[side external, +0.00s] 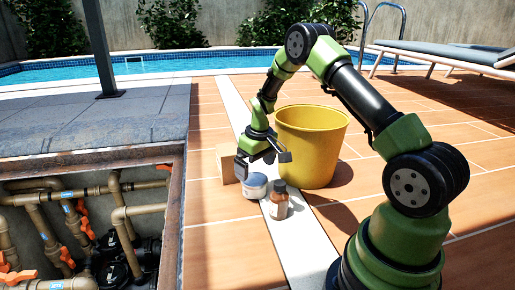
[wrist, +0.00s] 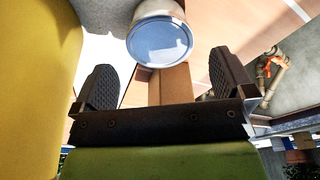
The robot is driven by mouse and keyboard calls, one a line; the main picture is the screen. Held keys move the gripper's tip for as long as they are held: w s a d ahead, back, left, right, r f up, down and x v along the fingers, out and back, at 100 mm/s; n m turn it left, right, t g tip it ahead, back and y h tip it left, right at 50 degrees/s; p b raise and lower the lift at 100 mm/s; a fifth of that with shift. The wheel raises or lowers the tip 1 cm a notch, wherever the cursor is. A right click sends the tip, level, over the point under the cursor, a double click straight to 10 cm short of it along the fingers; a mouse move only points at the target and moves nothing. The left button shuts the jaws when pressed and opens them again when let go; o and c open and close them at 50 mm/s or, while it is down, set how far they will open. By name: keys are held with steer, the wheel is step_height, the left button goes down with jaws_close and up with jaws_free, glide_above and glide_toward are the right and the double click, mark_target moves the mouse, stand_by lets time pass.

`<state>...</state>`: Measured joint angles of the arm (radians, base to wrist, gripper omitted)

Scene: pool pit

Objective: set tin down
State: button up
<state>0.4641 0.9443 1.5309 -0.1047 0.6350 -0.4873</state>
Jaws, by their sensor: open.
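The tin (side external: 255,187) is a short round container with a white and blue look, standing upright on the pale strip between the tiles. In the wrist view the tin (wrist: 160,42) shows a blue round face with a pale rim, just beyond the fingertips. My gripper (side external: 263,157) is above and close to the tin in the side view. In the wrist view my gripper (wrist: 166,88) has its two dark fingers wide apart with nothing held between them. I cannot tell whether a finger touches the tin.
A brown bottle (side external: 279,200) stands right beside the tin. A yellow bucket (side external: 311,148) is behind to the right, and a cardboard-coloured box (side external: 226,164) is behind to the left. An open pit with pipes (side external: 85,225) lies left. Tiles in front are clear.

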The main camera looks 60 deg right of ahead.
mark_target(258, 181)
steer(key=s+a+r+t, duration=0.15)
steer(key=a+r, duration=0.25)
steer(key=r, duration=0.5)
steer(key=s+a+r, duration=0.2)
steer(key=a+r, duration=0.1)
steer(key=r, duration=0.5)
steer(key=s+a+r+m+t+y, duration=0.1)
steer(key=s+a+r+t, duration=0.1)
steer(key=s+a, duration=0.4)
steer(key=s+a+r+t+y, duration=0.1)
steer(key=s+a+r, duration=0.3)
steer(key=s, duration=0.7)
steer(key=a+t, duration=0.1)
steer(key=a, duration=0.1)
steer(key=shift+a+r+m, duration=0.35)
steer(key=shift+r+m, duration=0.05)
